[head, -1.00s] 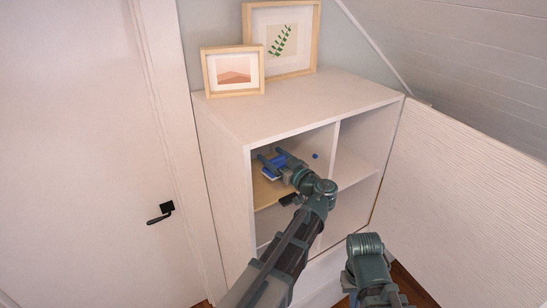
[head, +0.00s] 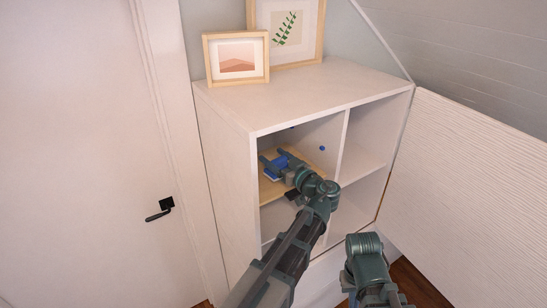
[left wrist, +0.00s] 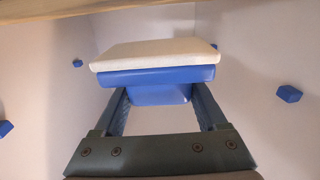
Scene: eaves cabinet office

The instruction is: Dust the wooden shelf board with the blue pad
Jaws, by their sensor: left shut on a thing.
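The wooden shelf board (head: 270,192) lies in the left compartment of the white cabinet. My left gripper (head: 279,165) reaches into that compartment and is shut on the blue pad (head: 276,174). In the left wrist view the pad (left wrist: 155,75) sits across the fingertips, a blue block with a pale face on one side. The board's edge (left wrist: 80,9) runs along the top of that view, on the pale face's side, with wall showing between. I cannot tell whether the pad touches the board. My right arm shows at the lower right of the head view; its gripper is out of view.
Small blue pegs stick out of the compartment walls, one (head: 322,148) at the back right. An upright divider (head: 338,150) stands right of my left arm. The open cabinet door (head: 470,190) is at the right. Two picture frames stand on top.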

